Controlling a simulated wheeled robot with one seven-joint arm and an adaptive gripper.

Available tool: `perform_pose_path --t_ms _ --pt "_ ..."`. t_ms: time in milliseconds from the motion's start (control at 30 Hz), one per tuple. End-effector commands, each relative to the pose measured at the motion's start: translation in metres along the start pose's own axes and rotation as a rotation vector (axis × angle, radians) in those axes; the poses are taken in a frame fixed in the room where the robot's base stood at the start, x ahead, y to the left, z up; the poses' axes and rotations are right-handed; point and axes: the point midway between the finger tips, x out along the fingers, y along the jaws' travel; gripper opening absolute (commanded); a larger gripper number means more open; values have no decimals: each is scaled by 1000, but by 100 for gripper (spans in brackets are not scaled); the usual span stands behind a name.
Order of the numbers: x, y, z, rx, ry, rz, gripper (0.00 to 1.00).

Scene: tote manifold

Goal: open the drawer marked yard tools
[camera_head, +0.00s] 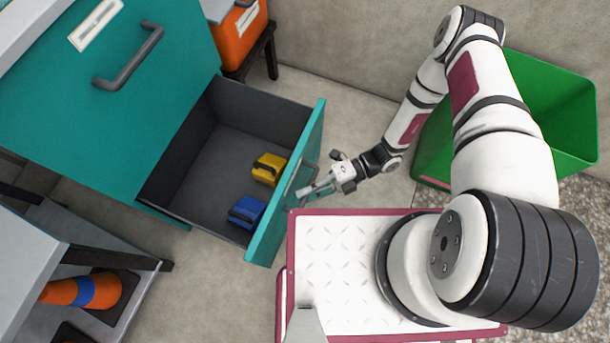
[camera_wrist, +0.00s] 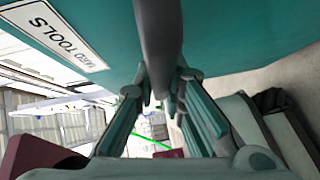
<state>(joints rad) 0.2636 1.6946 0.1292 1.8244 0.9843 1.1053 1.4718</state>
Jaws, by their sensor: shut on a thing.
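The lower drawer (camera_head: 192,190) of the teal cabinet stands pulled well out in the head view, and its dark inside shows. A yellow item (camera_head: 269,168) and a blue item (camera_head: 246,212) lie in it. My gripper (camera_head: 309,190) is at the outer side of the drawer front. In the wrist view my gripper (camera_wrist: 172,90) is shut on the dark bar handle (camera_wrist: 158,40) of a teal front. A white label (camera_wrist: 55,32) there reads "YARD TOOLS", seen turned over. The label is hidden in the head view.
An upper teal drawer with its handle (camera_head: 130,62) is closed. A green bin (camera_head: 560,110) stands at the right. An orange container (camera_head: 240,35) sits on a dark stand behind.

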Motion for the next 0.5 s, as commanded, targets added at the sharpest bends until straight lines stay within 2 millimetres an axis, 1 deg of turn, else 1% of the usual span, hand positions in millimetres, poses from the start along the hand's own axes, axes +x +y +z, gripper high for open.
perform_pose_path --t_ms 133,167,200,233,500 --pt "-1 0 2 0 -5 -2 0" --pt "-1 0 2 0 -5 -2 17" --pt "-1 0 2 0 -5 -2 26" --pt "-1 0 2 0 -5 -2 31" --pt "-1 0 1 0 -2 -1 31"
